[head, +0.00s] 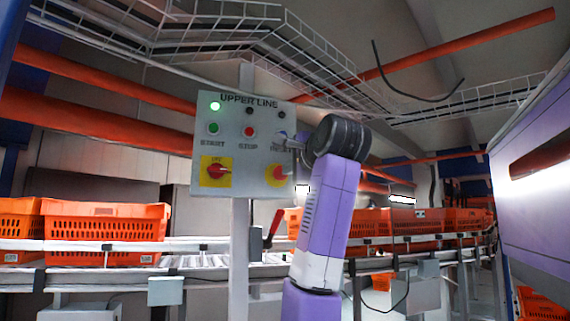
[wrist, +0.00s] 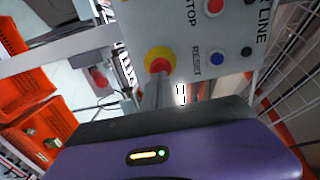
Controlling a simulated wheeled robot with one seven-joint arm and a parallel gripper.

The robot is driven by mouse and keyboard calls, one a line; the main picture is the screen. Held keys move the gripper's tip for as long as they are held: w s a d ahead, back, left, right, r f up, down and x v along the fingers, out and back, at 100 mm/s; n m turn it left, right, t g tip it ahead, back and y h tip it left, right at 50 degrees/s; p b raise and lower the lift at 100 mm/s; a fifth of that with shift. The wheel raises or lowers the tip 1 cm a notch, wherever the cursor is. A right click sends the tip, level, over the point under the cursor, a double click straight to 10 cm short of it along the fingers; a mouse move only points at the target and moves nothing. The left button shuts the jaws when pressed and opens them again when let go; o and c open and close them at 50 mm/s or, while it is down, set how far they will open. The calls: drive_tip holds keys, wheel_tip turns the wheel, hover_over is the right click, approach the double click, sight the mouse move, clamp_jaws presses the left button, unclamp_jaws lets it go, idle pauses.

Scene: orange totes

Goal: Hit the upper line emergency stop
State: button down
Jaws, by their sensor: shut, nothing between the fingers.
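The grey panel (head: 240,112) labelled UPPER LINE stands on a post left of my arm. Its emergency stop, a red knob on a yellow base (head: 278,175), is at the panel's lower right. The same red and yellow stop (wrist: 158,61) is at the upper middle of the wrist view. My gripper (head: 291,141) is in front of the panel's right side, its fingers partly hidden. In the wrist view its shut, empty fingers (wrist: 161,76) point at the stop and overlap its lower edge. I cannot tell whether they touch it.
A blue RESET button (wrist: 217,57) and a red STOP button (head: 249,132) are close by. A red rotary switch on a yellow plate (head: 215,171) is at the panel's lower left. Orange totes (head: 105,221) line a conveyor behind. A purple machine (head: 541,160) is on the right.

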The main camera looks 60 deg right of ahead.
sight(280, 172)
drive_tip(key=shift+p+x, duration=0.65)
drive_tip(key=shift+x, duration=1.2)
drive_tip(key=shift+r+x, duration=0.2)
drive_tip(key=shift+x, duration=0.7)
drive_tip(key=shift+w, duration=0.1)
drive_tip(key=shift+f, duration=0.1)
